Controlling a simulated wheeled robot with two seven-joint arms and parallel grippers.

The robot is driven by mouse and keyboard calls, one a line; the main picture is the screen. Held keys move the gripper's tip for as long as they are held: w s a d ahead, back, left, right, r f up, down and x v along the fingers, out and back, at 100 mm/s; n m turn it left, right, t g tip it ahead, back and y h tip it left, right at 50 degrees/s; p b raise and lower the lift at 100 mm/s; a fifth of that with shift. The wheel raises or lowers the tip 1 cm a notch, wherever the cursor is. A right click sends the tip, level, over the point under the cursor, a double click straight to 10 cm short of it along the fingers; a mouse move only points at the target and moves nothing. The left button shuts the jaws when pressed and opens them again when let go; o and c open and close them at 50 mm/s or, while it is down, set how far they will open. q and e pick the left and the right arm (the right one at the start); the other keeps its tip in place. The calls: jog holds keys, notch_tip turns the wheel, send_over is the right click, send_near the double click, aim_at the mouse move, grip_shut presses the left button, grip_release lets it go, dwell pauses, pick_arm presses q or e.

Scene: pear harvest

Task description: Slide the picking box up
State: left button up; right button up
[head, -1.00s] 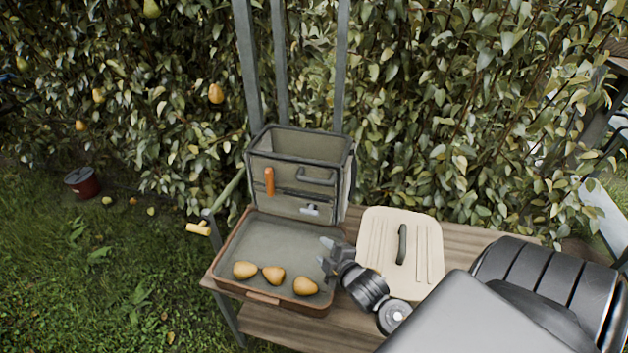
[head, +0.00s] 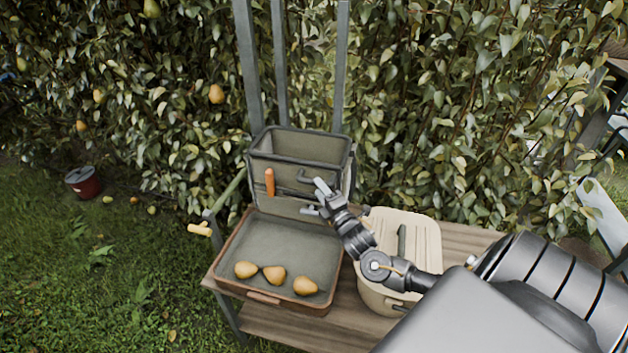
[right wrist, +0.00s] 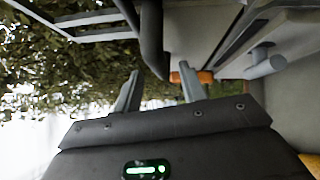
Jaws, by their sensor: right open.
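The picking box (head: 262,211), an open-topped grey-green box with dark edges, stands upright against the metal posts behind the tray. On its front are a dark bar handle (head: 304,175), an orange grip (head: 269,182) and a small light grey knob (head: 308,211). My right gripper (head: 322,194) is open and empty at the box's front, just below the dark handle. In the right wrist view the dark handle (right wrist: 152,40) lies ahead, in line with the gap between the fingers (right wrist: 160,90); I cannot tell whether they touch it. My left gripper is out of view.
A brown-rimmed tray (head: 262,297) with three pears (head: 274,275) lies before the box. A cream lidded container (head: 425,240) stands to its right on the wooden bench (head: 465,240), partly behind my arm. A red bucket (head: 84,184) stands on the grass; pear foliage fills the back.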

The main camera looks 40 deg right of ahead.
aim_at(299, 181)
jog(key=shift+p+x, duration=0.3)
jog(key=shift+x, duration=1.8)
grip_shut()
